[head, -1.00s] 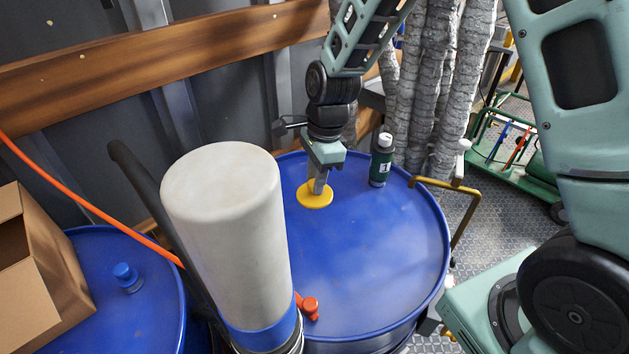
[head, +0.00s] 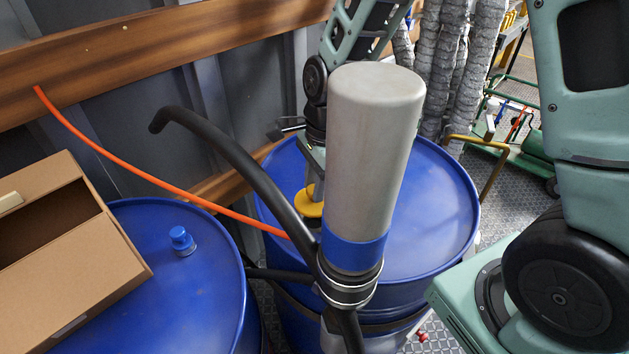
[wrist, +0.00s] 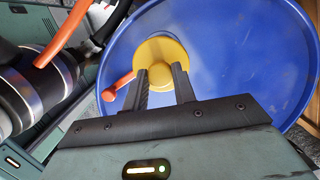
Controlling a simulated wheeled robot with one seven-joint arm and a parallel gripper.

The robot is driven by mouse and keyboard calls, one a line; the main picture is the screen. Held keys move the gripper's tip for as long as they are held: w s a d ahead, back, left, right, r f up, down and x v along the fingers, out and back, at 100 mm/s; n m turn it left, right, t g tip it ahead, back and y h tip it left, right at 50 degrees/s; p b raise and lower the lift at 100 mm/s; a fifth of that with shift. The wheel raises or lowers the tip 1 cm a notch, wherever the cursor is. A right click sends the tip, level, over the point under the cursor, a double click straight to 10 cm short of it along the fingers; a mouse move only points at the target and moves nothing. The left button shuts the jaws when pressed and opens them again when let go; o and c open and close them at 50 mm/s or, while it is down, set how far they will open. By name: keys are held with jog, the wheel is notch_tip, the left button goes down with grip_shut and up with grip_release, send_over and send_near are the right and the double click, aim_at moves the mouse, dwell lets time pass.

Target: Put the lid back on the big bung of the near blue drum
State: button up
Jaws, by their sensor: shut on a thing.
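My gripper (wrist: 161,82) is shut on a yellow lid (wrist: 163,50), a round disc with a raised middle, over the top of a blue drum (wrist: 235,50). In the head view the same drum (head: 440,210) stands right of centre, and the lid (head: 308,207) shows partly behind a pale cylinder. The fingers are mostly hidden there. I cannot tell whether the lid touches the drum top or is just above it. The lid covers what lies under it, and no open bung hole shows. An orange-red piece (wrist: 118,86) is beside the lid in the wrist view.
The pale cylinder (head: 372,150) with a blue band stands in front of the drum. A black pipe (head: 230,155) and orange hose (head: 140,180) run by it. Another blue drum (head: 215,270) with a blue cap (head: 182,240) and a cardboard box (head: 95,265) are at left.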

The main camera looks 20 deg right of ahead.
jog(key=shift+f+b, duration=1.8)
jog(key=shift+f, duration=0.7)
jog(key=shift+p, duration=0.5)
jog(key=shift+f+p, duration=0.2)
jog(key=shift+p, duration=0.1)
dwell(0.8)
jog(key=o, duration=1.5)
jog(key=shift+r, duration=0.1)
jog(key=shift+r+p, duration=3.45)
jog(key=shift+p, duration=0.1)
